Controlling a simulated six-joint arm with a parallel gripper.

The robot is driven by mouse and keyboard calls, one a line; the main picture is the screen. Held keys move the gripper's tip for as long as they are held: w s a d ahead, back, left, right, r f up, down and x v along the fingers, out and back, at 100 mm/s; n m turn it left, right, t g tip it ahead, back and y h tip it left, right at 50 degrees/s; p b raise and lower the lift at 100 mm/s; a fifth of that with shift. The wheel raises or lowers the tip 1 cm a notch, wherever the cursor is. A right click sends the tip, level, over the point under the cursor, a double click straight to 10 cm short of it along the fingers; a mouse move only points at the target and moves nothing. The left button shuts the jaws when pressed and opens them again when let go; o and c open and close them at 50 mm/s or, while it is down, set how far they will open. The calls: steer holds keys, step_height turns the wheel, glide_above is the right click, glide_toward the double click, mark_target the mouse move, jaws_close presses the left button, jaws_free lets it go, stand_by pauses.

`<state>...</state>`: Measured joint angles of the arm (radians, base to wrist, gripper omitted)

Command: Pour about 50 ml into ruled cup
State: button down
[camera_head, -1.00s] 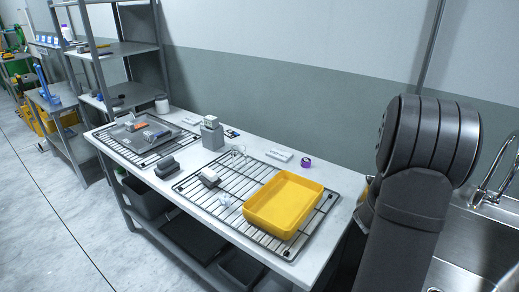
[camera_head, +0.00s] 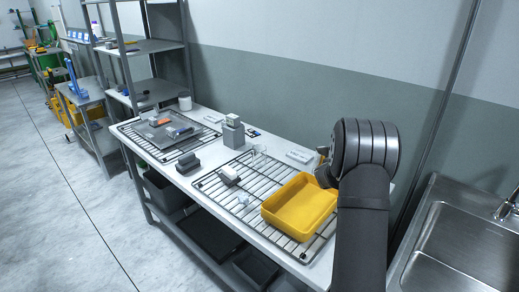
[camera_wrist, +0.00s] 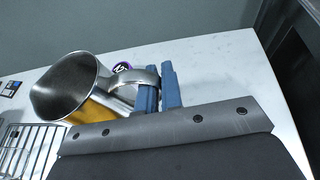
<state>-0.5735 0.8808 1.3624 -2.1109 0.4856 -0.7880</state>
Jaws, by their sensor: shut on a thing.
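A steel jug (camera_wrist: 72,88) shows at the left of the wrist view, its wide mouth turned toward the camera and its body tilted. My gripper (camera_wrist: 160,86) has its blue fingers shut on the jug's handle, above the white table. The jug's contents cannot be made out. In the head view my dark wrist hides most of the gripper and the jug. A clear cup (camera_head: 259,157), possibly the ruled cup, stands at the back edge of the wire rack (camera_head: 222,186); its markings are too small to see.
A yellow tray (camera_head: 300,207) lies on the rack's right part. A purple roll (camera_wrist: 122,67) sits behind the jug. A sink (camera_head: 460,245) is at the right.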

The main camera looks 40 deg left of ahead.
mark_target(321, 158)
steer(key=shift+n+y, duration=0.7)
steer(key=shift+y, duration=0.2)
steer(key=a, duration=0.9)
steer(key=shift+s, duration=0.4)
steer(key=shift+n+g+y, duration=0.3)
steer(key=shift+n, duration=0.2)
steer(key=s+a, duration=0.2)
steer(key=a, duration=0.1)
steer(key=shift+s+a+f, duration=0.15)
steer(key=shift+a+f, duration=0.1)
steer(key=shift+f, duration=0.15)
steer(key=shift+s+a+f, duration=0.15)
steer(key=shift+s+a, duration=0.25)
steer(key=shift+a, duration=0.1)
steer(key=s+a+r+n+t+h, duration=0.3)
steer(key=a+r+n+h, duration=0.2)
steer(key=a+r+n, duration=0.4)
steer(key=shift+a+r+p, duration=0.4)
steer(key=shift+a+r, duration=0.2)
steer(key=shift+r, duration=1.25)
steer(key=shift+s+a+r+n, duration=0.15)
steer(key=shift+a+r+n, duration=0.15)
steer(key=shift+n, duration=0.2)
